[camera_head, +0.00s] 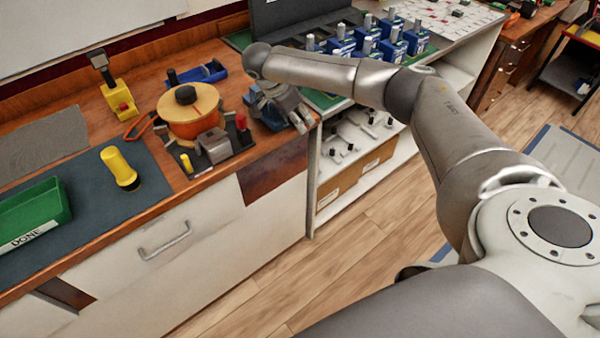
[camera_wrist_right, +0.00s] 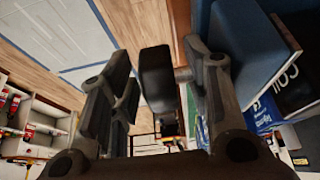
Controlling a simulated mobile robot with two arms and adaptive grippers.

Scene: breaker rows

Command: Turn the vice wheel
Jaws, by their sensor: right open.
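My right arm reaches from the right across to the bench. Its gripper (camera_head: 280,108) is at the bench's right end, in front of a blue tool. In the right wrist view the two fingers of my right gripper (camera_wrist_right: 160,95) stand apart. A dark rounded bar (camera_wrist_right: 156,75) shows between them; I cannot tell whether it touches either finger. I cannot clearly make out a vice wheel. An orange round body with a black knob (camera_head: 188,112) stands left of the gripper, with a grey block (camera_head: 215,145) at its front. My left gripper is not in view.
A yellow torch-like object (camera_head: 121,168), a yellow-and-black tool (camera_head: 118,96) and a green bin (camera_head: 32,212) marked DONE stand on the left. Several blue breakers (camera_head: 367,45) stand beyond my arm. A white shelf (camera_head: 350,160) is below; wooden floor (camera_head: 325,265) is clear in front.

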